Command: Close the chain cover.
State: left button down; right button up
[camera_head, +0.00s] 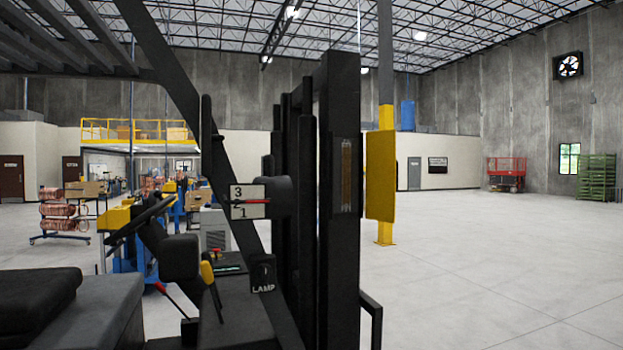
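A black forklift mast (340,90) stands upright near the middle of the view. A narrow opening in its side shows a brownish chain (346,180). A yellow panel (379,175), which looks like the chain cover, stands out to the right of this opening, so the chain is uncovered. The panel overlaps a yellow post behind it, and its hinge side cannot be made out clearly. Neither of my grippers is in view.
The forklift's black seat (80,310), steering wheel (140,222), levers (210,285) and a lamp switch (263,273) fill the lower left. A small dial (249,202) faces me beside the mast. Open concrete floor (500,270) lies to the right.

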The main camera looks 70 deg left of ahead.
aim_at(382, 186)
jog(key=i+u, duration=0.1)
jog(key=u, duration=0.35)
jog(key=i+j+u, duration=0.1)
jog(key=u, duration=0.3)
jog(key=i+u, duration=0.1)
jog(key=u, duration=0.35)
jog(key=i+u, duration=0.1)
jog(key=u, duration=0.35)
jog(key=i+u, duration=0.1)
jog(key=u, duration=0.35)
jog(key=l+u, duration=0.15)
jog(key=u, duration=0.25)
jog(key=i+l+u, duration=0.35)
jog(key=l+u, duration=0.15)
jog(key=l, duration=0.2)
jog(key=i+l+u, duration=0.1)
jog(key=l+u, duration=0.15)
jog(key=l, duration=0.15)
jog(key=i+l+u, duration=0.1)
jog(key=l+u, duration=0.15)
jog(key=l, duration=0.2)
jog(key=l+u, duration=0.25)
jog(key=l, duration=0.95)
jog(key=i+l, duration=0.1)
jog(key=l, duration=0.7)
jog(key=i+u, duration=0.05)
